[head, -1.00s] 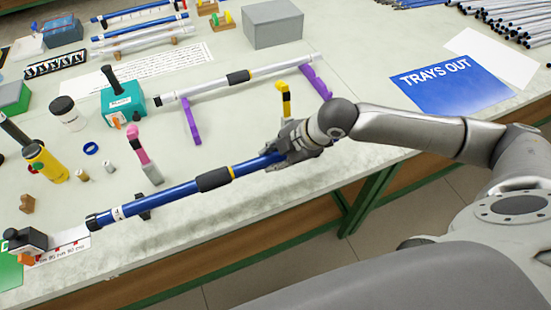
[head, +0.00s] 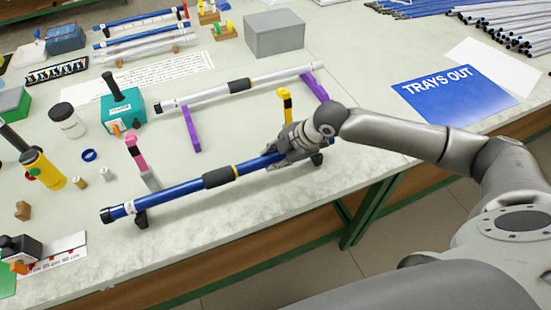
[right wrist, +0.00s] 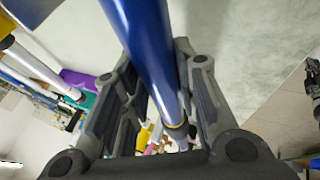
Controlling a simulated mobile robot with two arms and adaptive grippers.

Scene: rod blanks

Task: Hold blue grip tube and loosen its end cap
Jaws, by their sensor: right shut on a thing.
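The blue grip tube (head: 174,193) lies slanted along the front of the table, with a black grip sleeve (head: 220,177) around its middle. A dark end cap (head: 106,215) shows at its left end, beside a white band. My right gripper (head: 290,150) is shut on the tube near its right end and hides that end. In the right wrist view the blue tube (right wrist: 143,50) runs between my two fingers. Black supports show at the tube, one near its left end (head: 141,220) and one by my gripper (head: 317,159). My left gripper is not in view.
A silver tube (head: 210,95) rests on purple supports (head: 191,130) behind. A pink-topped clamp (head: 136,155) and a yellow one (head: 287,105) stand close behind the blue tube. A teal block (head: 122,110), a grey box (head: 274,34) and a blue "TRAYS OUT" sheet (head: 455,92) lie farther back.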

